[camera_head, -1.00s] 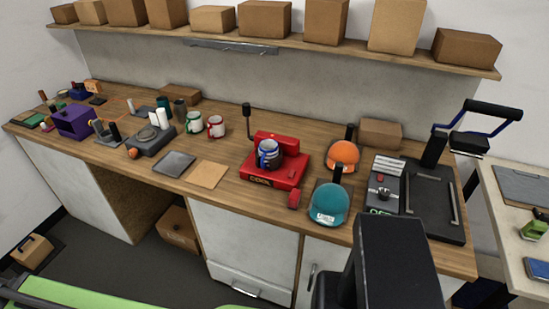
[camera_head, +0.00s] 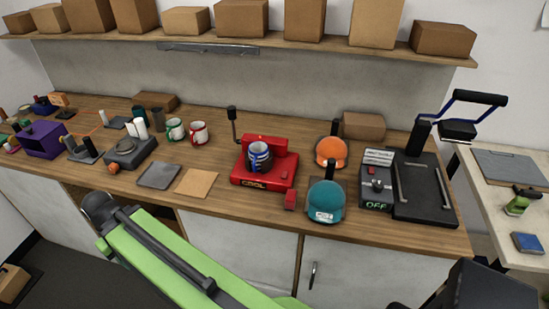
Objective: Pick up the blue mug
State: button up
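The blue mug (camera_head: 260,157) is dark blue with pale bands. It sits in the red mug press (camera_head: 258,184), which reads "COOL" on its front, on the wooden workbench. The press's lever stands up at its left. No gripper fingers show in view. A green arm link of mine crosses the lower left, its dark end in front of the bench edge and apart from the mug. A dark part at the lower right corner is too cut off to identify.
White mugs with green (camera_head: 176,130) and red (camera_head: 198,132) trim stand left of the press. A teal cap (camera_head: 325,202) and an orange cap (camera_head: 331,152) stand to its right, beside a black heat press (camera_head: 423,195). A shelf (camera_head: 300,48) with boxes hangs above.

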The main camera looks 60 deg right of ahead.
aim_at(258, 151)
jog(key=u, duration=0.05)
jog(key=i, duration=1)
jog(key=z, duration=0.1)
